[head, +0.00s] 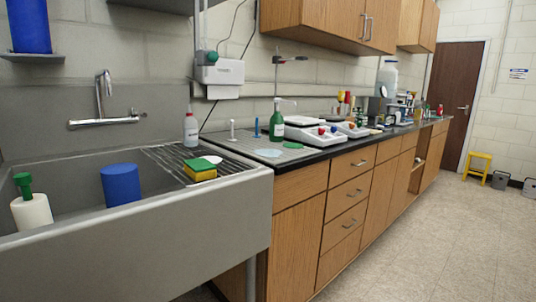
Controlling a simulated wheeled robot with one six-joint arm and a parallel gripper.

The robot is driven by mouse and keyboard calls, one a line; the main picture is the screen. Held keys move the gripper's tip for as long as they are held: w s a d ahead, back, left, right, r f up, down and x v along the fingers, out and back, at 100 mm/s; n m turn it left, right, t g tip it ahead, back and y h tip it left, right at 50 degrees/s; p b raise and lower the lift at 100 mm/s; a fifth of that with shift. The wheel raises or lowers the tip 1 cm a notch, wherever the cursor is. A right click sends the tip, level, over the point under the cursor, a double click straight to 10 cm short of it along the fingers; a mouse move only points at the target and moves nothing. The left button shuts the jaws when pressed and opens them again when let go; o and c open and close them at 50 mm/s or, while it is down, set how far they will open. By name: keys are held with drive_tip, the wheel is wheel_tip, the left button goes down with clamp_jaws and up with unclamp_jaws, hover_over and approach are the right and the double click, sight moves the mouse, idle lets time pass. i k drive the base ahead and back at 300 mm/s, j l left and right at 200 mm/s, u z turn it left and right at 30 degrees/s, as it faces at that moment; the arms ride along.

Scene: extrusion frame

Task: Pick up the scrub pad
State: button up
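A yellow sponge with a green scrub top (200,170) lies on the ribbed drainboard, right of the sink basin. A small white piece (213,160) shows at its back right edge. A thin flat green pad (292,145) lies further back on the counter mat, in front of the green bottle. I cannot tell for sure which of these is the scrub pad. My gripper is not in view.
The grey sink (150,222) holds a blue cylinder (121,185) and a white bottle with a green top (31,210). A white squeeze bottle (191,129) stands behind the sponge. A green pump bottle (277,122) and hotplates (313,132) stand further right.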

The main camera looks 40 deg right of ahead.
sight(199, 169)
drive_tip(key=i+l, duration=0.75)
drive_tip(key=i, duration=0.3)
drive_tip(key=l+z, duration=0.05)
